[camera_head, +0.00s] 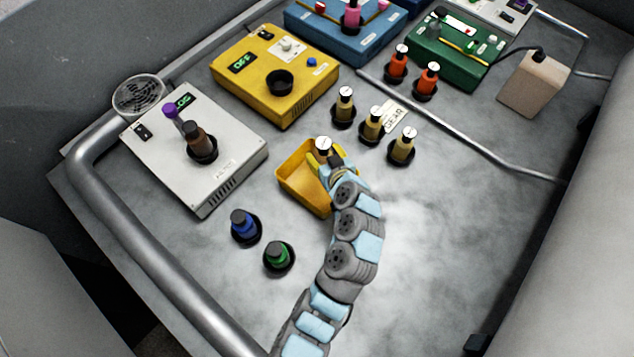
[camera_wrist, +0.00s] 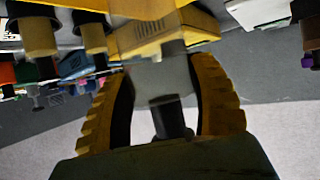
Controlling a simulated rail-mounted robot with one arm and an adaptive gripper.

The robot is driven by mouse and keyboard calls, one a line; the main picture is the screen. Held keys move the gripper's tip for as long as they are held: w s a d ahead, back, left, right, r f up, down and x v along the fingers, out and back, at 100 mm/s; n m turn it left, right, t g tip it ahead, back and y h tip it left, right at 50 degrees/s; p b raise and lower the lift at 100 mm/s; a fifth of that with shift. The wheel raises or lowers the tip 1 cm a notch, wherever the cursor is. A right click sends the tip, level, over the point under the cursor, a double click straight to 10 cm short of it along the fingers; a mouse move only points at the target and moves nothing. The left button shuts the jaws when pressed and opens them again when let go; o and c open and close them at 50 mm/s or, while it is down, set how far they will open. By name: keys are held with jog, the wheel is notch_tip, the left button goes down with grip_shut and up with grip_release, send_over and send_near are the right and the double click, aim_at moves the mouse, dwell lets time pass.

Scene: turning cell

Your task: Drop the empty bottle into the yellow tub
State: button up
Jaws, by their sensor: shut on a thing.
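The yellow tub (camera_head: 293,190) stands on the grey bench near the middle of the head view. My gripper (camera_head: 322,162) is over the tub's right part and covers some of it. A bottle with a white-topped dark cap (camera_head: 323,146) shows at my fingertips. In the wrist view my gripper's two yellow ribbed fingers (camera_wrist: 165,105) are shut around this bottle, with its pale grey body (camera_wrist: 155,82) between them. A yellow surface, perhaps the tub's, crosses the top of the wrist view. The bottle's lower part is hidden in the head view.
Several pale-yellow bottles (camera_head: 373,125) stand right of the tub. A white device (camera_head: 230,165) holds a brown bottle; a yellow device (camera_head: 255,65) is behind.

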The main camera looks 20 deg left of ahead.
jog(key=shift+d+f+b, duration=0.1)
jog(key=shift+f+b, duration=1.05)
jog(key=shift+f, duration=1.8)
jog(key=o, duration=1.3)
jog(key=shift+c, duration=0.2)
jog(key=v, duration=1.2)
